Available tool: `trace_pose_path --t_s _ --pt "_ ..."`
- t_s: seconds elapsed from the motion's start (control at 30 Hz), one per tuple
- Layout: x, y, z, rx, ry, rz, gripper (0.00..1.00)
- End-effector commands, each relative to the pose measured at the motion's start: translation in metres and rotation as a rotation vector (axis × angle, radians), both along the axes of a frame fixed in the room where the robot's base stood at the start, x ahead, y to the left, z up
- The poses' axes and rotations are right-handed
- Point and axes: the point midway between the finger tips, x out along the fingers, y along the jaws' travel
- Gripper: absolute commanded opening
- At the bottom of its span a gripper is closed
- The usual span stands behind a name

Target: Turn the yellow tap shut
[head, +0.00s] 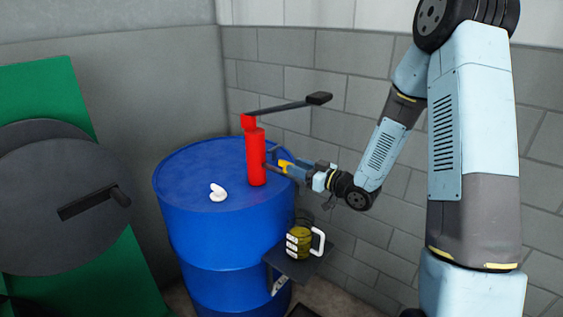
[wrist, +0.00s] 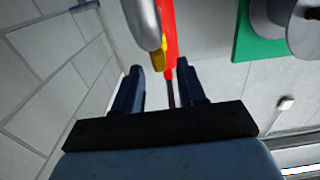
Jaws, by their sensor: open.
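A red hand pump (head: 256,158) stands upright on a blue drum (head: 225,235), with a long dark lever (head: 290,106) at its top. The yellow tap (head: 285,163) shows small beside the pump, partly hidden by my gripper (head: 291,169). In the wrist view, the yellow tap (wrist: 157,62) sits at the end of a grey spout (wrist: 143,22), in front of the red pump (wrist: 169,35). My gripper (wrist: 158,68) is open, one finger to each side of the tap's lower end in that picture. I cannot tell whether either finger touches it.
An olive-yellow mug (head: 299,242) with a white handle stands on a small dark shelf (head: 282,262) at the drum's side. A small white fitting (head: 217,192) lies on the drum top. A green machine (head: 48,90) with a grey disc (head: 60,205) stands left. Block walls are close behind.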

Motion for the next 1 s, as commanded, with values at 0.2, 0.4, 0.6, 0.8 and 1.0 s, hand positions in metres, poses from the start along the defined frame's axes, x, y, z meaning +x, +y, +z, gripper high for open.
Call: trace_pose_path --t_s 0.2,0.4,0.6,0.8,1.0 --pt "0.022 0.031 0.0 0.0 0.0 0.003 0.4" --pt "0.036 0.048 0.0 -0.001 0.001 0.002 0.4" --pt "0.041 0.054 0.0 -0.001 0.001 0.0 0.4" --pt "0.041 0.054 0.0 -0.001 0.001 0.0 0.4" --pt "0.041 0.054 0.0 -0.001 0.001 0.0 0.25"
